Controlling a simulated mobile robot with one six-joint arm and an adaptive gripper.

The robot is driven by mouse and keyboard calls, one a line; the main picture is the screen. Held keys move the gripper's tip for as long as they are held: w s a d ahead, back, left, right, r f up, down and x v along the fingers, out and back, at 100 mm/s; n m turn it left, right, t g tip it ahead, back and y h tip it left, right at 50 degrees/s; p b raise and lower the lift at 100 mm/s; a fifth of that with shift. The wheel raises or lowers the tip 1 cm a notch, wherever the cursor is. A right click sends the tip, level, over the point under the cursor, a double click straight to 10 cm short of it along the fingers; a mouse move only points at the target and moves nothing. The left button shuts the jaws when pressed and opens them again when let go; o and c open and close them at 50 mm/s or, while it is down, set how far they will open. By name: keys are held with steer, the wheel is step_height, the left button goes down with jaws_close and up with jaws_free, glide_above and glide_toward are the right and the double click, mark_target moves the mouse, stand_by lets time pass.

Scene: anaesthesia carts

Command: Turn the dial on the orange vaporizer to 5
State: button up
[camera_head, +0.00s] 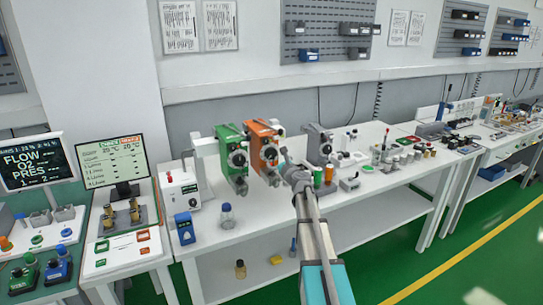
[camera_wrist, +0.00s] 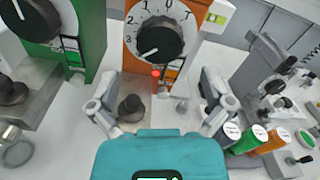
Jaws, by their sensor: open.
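The orange vaporizer (camera_head: 262,130) stands on the white bench beside the green one. In the wrist view its orange front (camera_wrist: 190,72) fills the top middle. Its round white dial (camera_wrist: 176,14) has a black ribbed knob (camera_wrist: 160,38) with a pale mark toward the lower left. Numbers such as 2, 1, 0 and 7 show around the upper rim; the lower ones are hard to read. My gripper (camera_wrist: 160,78) is open and empty, its two fingers spread below and either side of the knob, apart from it. In the head view my gripper (camera_head: 287,158) is right of the orange vaporizer.
The green vaporizer (camera_head: 231,140) stands close on the left. A grey device (camera_head: 319,142) stands to the right. Green and orange capped containers (camera_wrist: 257,139) sit at the lower right of the wrist view. A small bottle (camera_head: 227,214) stands near the bench's front edge.

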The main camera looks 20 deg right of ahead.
mark_target(272, 155)
steer(key=shift+w, duration=2.85)
steer(key=c, duration=1)
